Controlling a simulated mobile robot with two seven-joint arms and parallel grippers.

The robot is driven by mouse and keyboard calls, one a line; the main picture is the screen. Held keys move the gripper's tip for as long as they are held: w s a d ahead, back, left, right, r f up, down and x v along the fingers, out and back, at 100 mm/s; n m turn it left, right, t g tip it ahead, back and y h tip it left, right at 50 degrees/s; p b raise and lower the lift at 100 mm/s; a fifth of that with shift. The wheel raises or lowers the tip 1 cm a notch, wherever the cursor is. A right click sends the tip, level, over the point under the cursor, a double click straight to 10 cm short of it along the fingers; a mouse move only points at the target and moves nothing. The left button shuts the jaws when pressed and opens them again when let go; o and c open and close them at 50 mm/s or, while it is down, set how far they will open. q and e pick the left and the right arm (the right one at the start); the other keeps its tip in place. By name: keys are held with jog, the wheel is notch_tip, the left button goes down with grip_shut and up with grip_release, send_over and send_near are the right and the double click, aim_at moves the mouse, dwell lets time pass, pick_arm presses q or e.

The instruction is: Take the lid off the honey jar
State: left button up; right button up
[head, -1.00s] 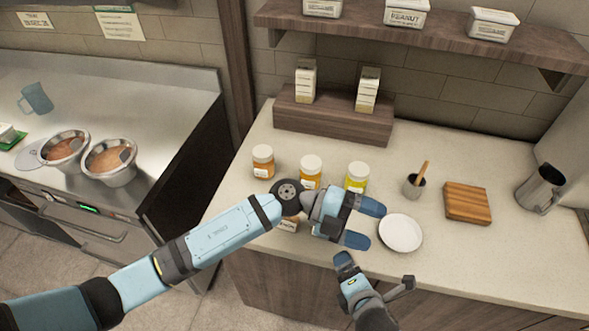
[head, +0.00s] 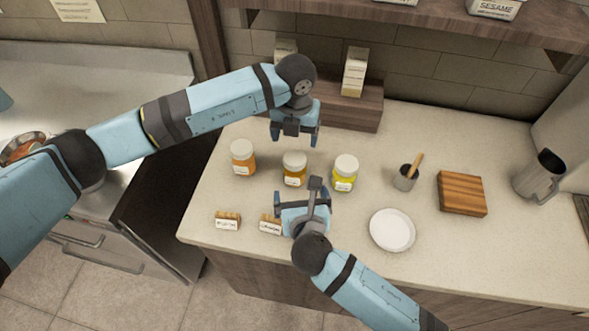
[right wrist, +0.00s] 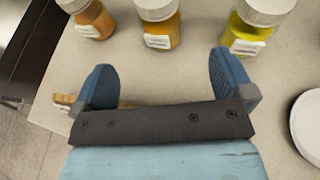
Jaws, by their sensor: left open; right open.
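Three jars with white lids stand in a row on the counter: an orange one (head: 242,160), an amber one (head: 294,172) in the middle and a yellow one (head: 344,178). Their labels are too small to read, so I cannot tell for sure which is honey. All three lids are on. My left gripper (head: 294,139) is open and empty, just behind and above the middle jar. My right gripper (head: 302,197) is open and empty, in front of the middle jar. In the right wrist view the middle jar (right wrist: 160,30) is ahead, between and beyond its fingers.
Two small label holders (head: 227,222) lie at the counter's front left; my right gripper partly covers one (head: 270,226). A white plate (head: 392,230), a cup with a wooden stick (head: 405,178), a wooden board (head: 462,194) and a metal pitcher (head: 539,177) are to the right. A wooden riser (head: 352,110) stands behind.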

aim_at(296, 174)
pick_arm(q)
jog(key=shift+w+f, duration=0.25)
jog(key=shift+w, duration=0.05)
pick_arm(e)
jog(key=x, duration=1.1)
jog(key=shift+w+f, duration=0.15)
jog(key=shift+w, duration=0.05)
pick_arm(q)
jog(key=shift+r, duration=0.1)
pick_arm(e)
jog(key=shift+s, duration=0.1)
jog(key=shift+c, duration=0.3)
